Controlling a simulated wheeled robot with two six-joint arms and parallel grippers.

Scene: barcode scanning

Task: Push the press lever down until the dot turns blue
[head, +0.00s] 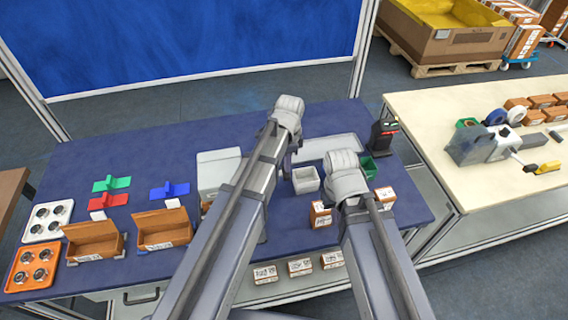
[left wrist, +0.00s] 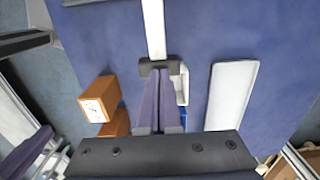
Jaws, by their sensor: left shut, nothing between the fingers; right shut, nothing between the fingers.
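My left gripper (left wrist: 160,80) is shut and empty, pointing at a dark crosspiece (left wrist: 161,67) with a pale bar (left wrist: 154,28) beyond it in the left wrist view. These look like parts of the press lever, but I cannot be sure. Whether the fingertips touch the crosspiece is not clear. In the head view my left gripper (head: 287,163) is mostly hidden by its arm, near a pale grey box-like body (head: 216,168). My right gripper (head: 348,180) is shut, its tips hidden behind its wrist. The dot is not visible.
A white tray (left wrist: 232,92) lies right of the left gripper. Brown boxes (left wrist: 100,88) stand on its left. A white bin (head: 306,180) sits between the arms, a black device (head: 384,135) at the right. Open cartons (head: 92,238) stand at the left; the blue table's back is clear.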

